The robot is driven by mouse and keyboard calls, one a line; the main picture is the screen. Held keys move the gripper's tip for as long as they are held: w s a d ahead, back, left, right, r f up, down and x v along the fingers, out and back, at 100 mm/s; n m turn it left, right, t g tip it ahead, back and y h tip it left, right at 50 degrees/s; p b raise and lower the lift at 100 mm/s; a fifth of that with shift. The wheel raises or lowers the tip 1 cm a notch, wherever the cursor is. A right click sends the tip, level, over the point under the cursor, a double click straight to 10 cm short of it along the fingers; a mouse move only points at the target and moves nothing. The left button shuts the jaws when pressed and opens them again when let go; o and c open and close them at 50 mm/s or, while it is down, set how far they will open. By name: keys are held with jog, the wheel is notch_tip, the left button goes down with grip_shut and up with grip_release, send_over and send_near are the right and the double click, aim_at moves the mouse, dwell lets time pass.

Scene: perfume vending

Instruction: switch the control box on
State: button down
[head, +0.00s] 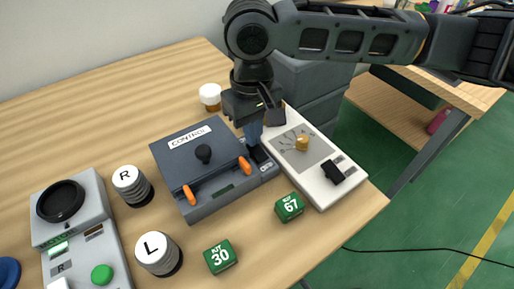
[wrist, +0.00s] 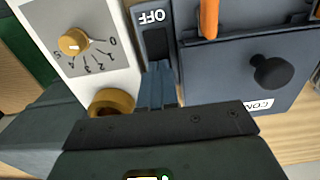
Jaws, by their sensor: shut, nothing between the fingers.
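The control box (head: 178,166) is dark grey-blue, with a CONTROL label, a black knob (head: 203,153) and two orange handles on its lid. It stands on the wooden table. A black rocker switch (head: 258,154) is at its right side; in the wrist view the switch (wrist: 157,44) has an upside-down OFF label beyond it. My gripper (head: 254,139) is shut and empty, pointing down at the switch. In the wrist view my fingertips (wrist: 158,70) are at the switch's near end. I cannot tell whether they touch it. The near end, with any label there, is hidden by the fingers.
A white dial panel (head: 321,189) with a yellow knob stands close on the right. Two green cubes (head: 220,257) (head: 289,207) lie in front. R and L cylinders (head: 131,184) (head: 157,252) and a grey device (head: 88,232) are left. A white-lidded jar (head: 210,97) stands behind.

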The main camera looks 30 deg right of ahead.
jog(key=shift+f, duration=0.6)
jog(key=shift+r, duration=0.15)
notch_tip(320, 180, up, 7)
jog(key=p, duration=0.6)
jog(key=shift+p, duration=0.35)
dwell(0.5)
